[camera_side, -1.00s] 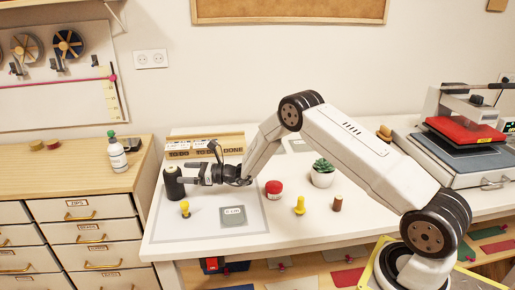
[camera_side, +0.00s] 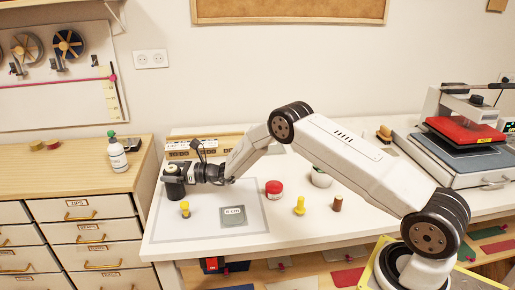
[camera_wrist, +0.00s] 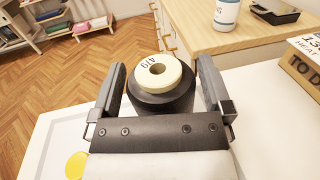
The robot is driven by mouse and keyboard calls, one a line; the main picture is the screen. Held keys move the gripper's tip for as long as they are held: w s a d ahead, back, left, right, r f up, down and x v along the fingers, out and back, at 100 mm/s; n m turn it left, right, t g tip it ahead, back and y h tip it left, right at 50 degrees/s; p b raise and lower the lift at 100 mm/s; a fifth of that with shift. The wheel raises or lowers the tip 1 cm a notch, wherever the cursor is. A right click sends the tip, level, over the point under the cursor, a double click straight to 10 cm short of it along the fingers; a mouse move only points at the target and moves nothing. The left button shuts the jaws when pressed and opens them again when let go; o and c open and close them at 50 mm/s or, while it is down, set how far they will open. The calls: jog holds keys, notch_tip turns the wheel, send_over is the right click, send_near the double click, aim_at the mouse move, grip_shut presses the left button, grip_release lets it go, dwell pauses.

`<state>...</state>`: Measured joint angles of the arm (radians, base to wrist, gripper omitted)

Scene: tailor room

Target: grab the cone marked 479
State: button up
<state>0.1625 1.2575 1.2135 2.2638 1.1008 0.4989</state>
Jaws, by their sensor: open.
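The cone marked 479 (camera_wrist: 177,101) is a black thread cone with a cream top ring around a central hole; the number reads on the ring (camera_wrist: 150,73) in the wrist view. It stands upright at the table's left end, where the side view shows its dark body (camera_side: 174,189). My gripper (camera_wrist: 160,90) is open, with one finger on each side of the cone. A gap seems to show beside the left finger; I cannot tell whether either finger touches it. The cone's lower part is hidden by my gripper's palm in the wrist view.
A yellow spool-like piece (camera_side: 185,209) stands just in front of the cone. A grey square (camera_side: 233,215) lies on the pale mat (camera_side: 205,233). The TO DO and DONE box (camera_side: 203,146) stands behind.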

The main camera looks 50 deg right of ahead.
jog(key=shift+c, duration=0.2)
jog(key=c, duration=1.2)
jog(key=shift+o, duration=0.2)
jog(key=shift+r, duration=0.25)
jog(key=shift+r, duration=0.85)
jog(key=s+r, duration=1.1)
jog(key=s, duration=0.3)
jog(key=shift+d, duration=0.1)
